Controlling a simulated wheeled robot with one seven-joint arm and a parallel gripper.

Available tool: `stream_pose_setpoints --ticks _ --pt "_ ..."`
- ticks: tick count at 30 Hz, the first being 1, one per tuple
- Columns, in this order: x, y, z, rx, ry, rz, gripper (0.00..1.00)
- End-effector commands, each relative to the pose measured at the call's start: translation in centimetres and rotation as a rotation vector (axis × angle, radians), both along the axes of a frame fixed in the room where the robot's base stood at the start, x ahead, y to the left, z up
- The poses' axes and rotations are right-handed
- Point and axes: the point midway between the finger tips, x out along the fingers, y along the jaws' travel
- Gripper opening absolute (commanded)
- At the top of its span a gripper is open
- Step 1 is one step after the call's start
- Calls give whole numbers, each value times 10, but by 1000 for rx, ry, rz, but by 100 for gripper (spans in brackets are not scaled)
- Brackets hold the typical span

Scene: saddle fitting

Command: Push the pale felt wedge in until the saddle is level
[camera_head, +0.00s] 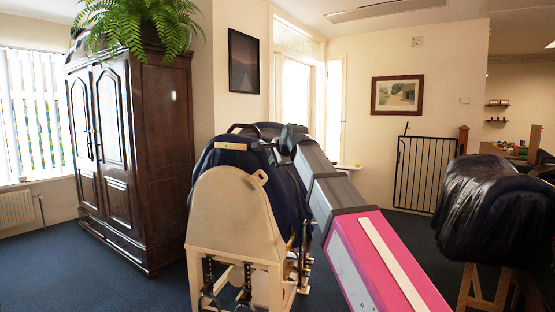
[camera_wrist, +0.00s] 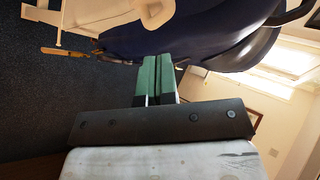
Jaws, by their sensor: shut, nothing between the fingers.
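The dark navy saddle (camera_head: 284,183) sits on a pale wooden stand (camera_head: 232,222). A pale tab with a hole (camera_head: 260,177) sticks out at the stand's upper right edge, against the saddle; it looks like the felt wedge's end, but I cannot tell how deep it sits. A pale holed piece also shows at the top of the wrist view (camera_wrist: 155,12), beside the saddle's dark underside (camera_wrist: 205,28). My gripper's green fingers (camera_wrist: 158,78) are together and empty, with their tips close to the saddle; contact is unclear. In the head view my gripper is hard to make out.
A small wooden bar, perhaps a level (camera_head: 231,146), lies on top of the saddle. Straps and metal parts (camera_head: 243,283) hang under the stand. A dark wardrobe (camera_head: 130,140) stands left, another covered saddle (camera_head: 490,205) right. Blue carpet (camera_head: 120,292) is clear at front left.

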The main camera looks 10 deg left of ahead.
Motion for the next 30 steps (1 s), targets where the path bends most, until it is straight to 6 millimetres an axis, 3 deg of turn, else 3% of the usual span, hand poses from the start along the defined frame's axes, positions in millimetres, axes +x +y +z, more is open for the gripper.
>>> stream_pose_setpoints --ticks 6,13,30 --pt "28 22 -25 -1 1 0 0" --pt "48 39 -45 -1 0 1 0" --pt "56 46 -53 -1 -1 0 0"
